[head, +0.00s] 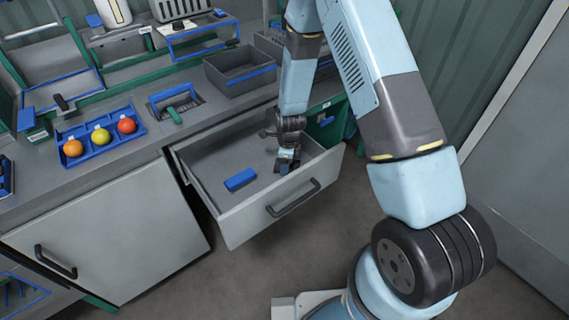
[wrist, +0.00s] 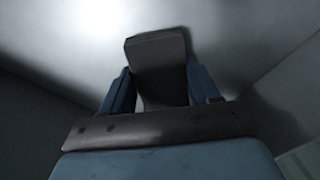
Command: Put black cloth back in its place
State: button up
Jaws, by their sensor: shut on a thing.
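My gripper (head: 287,155) points down inside an open grey drawer (head: 245,222), near its right end. In the wrist view the two blue fingers of my gripper (wrist: 160,88) are shut on the black cloth (wrist: 157,50), which looks like a dark, flat, folded piece. In the head view the cloth is small and mostly hidden by the gripper. Whether it touches the drawer floor I cannot tell.
A blue block (head: 240,180) lies in the drawer, left of my gripper. On the counter stand a blue tray (head: 101,146) with three round fruits and a grey bin (head: 222,88). A closed cabinet door (head: 120,235) is left of the drawer.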

jog(key=shift+f, duration=0.2)
dwell(0.5)
jog(key=o, duration=1)
jog(key=c, duration=0.3)
jog(key=shift+w+r, duration=0.1)
jog(key=shift+r, duration=3.4)
